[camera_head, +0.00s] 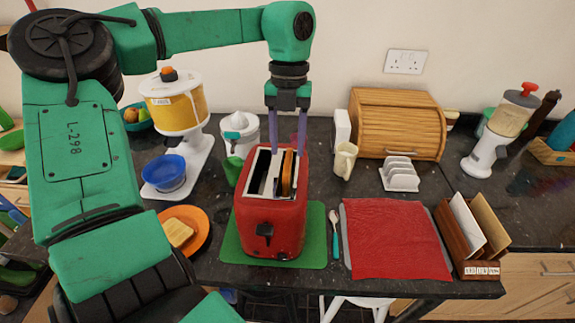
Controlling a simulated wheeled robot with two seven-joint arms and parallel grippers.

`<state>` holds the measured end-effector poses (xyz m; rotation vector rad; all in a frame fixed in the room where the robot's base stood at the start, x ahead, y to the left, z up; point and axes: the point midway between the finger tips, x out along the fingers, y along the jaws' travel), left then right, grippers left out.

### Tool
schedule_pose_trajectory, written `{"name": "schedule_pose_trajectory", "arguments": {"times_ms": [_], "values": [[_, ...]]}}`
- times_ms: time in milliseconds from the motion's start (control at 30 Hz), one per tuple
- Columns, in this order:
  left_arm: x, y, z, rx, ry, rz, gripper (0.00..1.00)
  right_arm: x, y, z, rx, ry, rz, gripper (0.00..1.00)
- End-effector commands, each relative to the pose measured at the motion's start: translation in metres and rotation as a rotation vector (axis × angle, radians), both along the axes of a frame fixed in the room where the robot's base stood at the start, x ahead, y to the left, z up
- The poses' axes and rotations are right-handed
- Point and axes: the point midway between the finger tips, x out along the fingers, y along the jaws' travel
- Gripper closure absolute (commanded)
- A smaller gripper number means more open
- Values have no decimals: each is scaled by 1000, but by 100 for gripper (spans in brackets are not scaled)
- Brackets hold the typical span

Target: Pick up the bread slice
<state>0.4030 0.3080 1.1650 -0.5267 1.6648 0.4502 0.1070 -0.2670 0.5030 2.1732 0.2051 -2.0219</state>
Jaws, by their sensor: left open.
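A red toaster (268,222) stands on a green mat (231,245) near the front edge of the counter. A browned bread slice (287,172) stands upright in its right-hand slot, its top edge showing above the slot. The left-hand slot looks dark and empty. My left gripper (287,148) points down over the toaster, open, with its two fingers apart near the top of the slots. I cannot tell whether the fingers touch the slice. Another, paler bread slice (178,232) lies on an orange plate (203,222) left of the toaster. My right gripper is not in view.
A spoon (335,235) and a red cloth (395,240) lie right of the toaster. A letter rack (450,238) stands beyond the cloth. Behind are a juicer (240,130), a mug (345,160), a white toast rack (399,175) and a wooden bread bin (395,122). A blue bowl (165,172) sits on the dispenser base.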

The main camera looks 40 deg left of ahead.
Motion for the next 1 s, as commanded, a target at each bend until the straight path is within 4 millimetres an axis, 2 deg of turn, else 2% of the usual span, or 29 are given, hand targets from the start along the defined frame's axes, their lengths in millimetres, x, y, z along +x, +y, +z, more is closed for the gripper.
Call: {"name": "schedule_pose_trajectory", "arguments": {"times_ms": [33, 100, 233, 400, 433, 500, 567, 1000], "values": [[-2, -2, -3, -4, 6, -2, 48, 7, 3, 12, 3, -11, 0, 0], [-4, -4, -18, -5, 5, -2, 48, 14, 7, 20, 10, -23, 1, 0], [-5, -5, -36, -1, 1, 0, 48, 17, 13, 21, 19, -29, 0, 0], [-5, -4, -39, 1, -1, 1, 48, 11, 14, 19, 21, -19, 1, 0], [-5, -4, -39, 1, -1, 1, 52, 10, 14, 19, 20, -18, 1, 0], [-5, -4, -39, 1, -1, 1, 79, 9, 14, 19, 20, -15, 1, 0], [-5, -4, -39, 1, -1, 1, 100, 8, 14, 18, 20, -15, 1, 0], [-4, -4, -33, 1, -3, 2, 100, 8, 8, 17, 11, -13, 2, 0]]}}
